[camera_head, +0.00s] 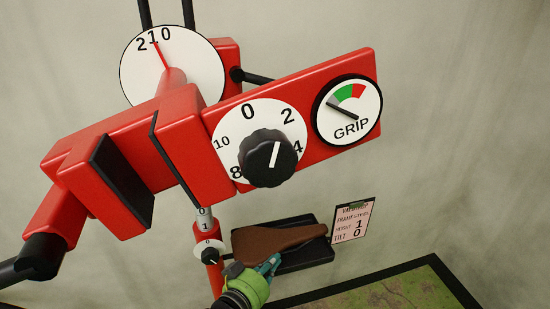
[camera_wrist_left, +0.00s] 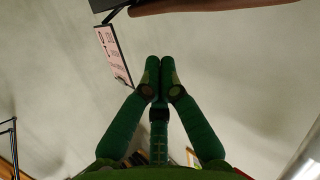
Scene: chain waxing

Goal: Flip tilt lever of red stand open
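The red stand (camera_head: 112,170) fills the upper left of the head view, with its clamp head close to the camera. Its round white dial (camera_head: 200,75) reads 2, 1, 0, with a red pointer near 1 and 0. A black rod (camera_head: 255,77) sticks out behind the head, and another black bar (camera_head: 30,263) leaves it at lower left; I cannot tell which is the tilt lever. My left gripper (camera_head: 272,263) is low, below the stand head and beside the saddle. Its green fingers (camera_wrist_left: 160,68) meet in the wrist view, with nothing visible between them. My right gripper is out of view.
A brown saddle (camera_head: 272,240) lies over a black tray (camera_head: 308,257). A pink card (camera_head: 352,222) stands beside it, listing height 1 and tilt 0. A knob dial (camera_head: 268,158) and GRIP gauge (camera_head: 347,110) sit on the red panel. A black-edged green mat (camera_head: 400,292) lies at bottom right.

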